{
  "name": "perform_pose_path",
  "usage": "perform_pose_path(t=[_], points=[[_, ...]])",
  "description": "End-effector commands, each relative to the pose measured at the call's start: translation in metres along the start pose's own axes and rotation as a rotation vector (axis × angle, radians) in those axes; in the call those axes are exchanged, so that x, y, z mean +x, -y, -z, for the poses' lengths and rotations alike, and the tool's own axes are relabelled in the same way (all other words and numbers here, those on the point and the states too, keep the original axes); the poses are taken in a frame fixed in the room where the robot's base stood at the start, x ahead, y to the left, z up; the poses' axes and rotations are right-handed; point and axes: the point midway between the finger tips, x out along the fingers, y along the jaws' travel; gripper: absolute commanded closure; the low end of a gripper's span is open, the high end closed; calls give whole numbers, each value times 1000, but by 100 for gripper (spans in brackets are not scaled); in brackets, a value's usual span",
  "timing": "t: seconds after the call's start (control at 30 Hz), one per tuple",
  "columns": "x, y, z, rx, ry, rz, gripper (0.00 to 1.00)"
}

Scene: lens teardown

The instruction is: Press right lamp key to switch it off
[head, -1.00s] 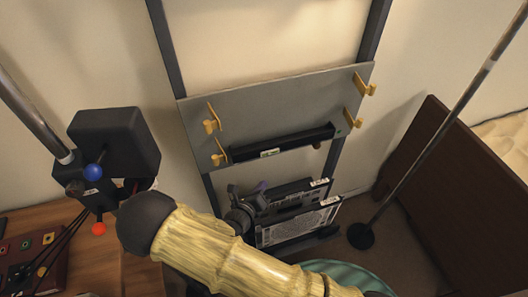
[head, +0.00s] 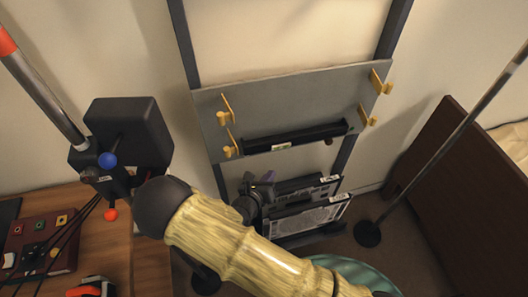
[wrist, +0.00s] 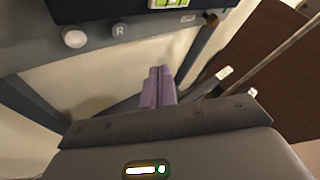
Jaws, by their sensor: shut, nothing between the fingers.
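In the wrist view, a round grey key marked R (wrist: 120,31) sits on a grey panel strip below a black bar (wrist: 110,8) with a green label. A paler, unmarked round knob (wrist: 75,38) is left of it. My gripper's purple fingers (wrist: 158,88) are shut together and empty. They show below and to the right of the R key, apart from it in the picture. In the head view my gripper (head: 266,178) is just below the grey panel (head: 285,95) and its black bar (head: 297,137). The keys cannot be made out there.
Yellow hooks (head: 368,115) stick out from the panel. A floor stand's pole (head: 440,150) rises at right, beside a brown board (head: 475,180). A wooden desk (head: 150,265) with a red box (head: 42,240) is at left.

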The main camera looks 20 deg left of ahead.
Motion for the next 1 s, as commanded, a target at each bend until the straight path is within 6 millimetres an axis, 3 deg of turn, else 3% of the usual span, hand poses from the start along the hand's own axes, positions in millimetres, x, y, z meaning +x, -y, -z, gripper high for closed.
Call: perform_pose_path(t=[0.5,1.0], points=[[42,-31,-30,2,1,0,100],[46,-34,-34,0,1,0,100]])
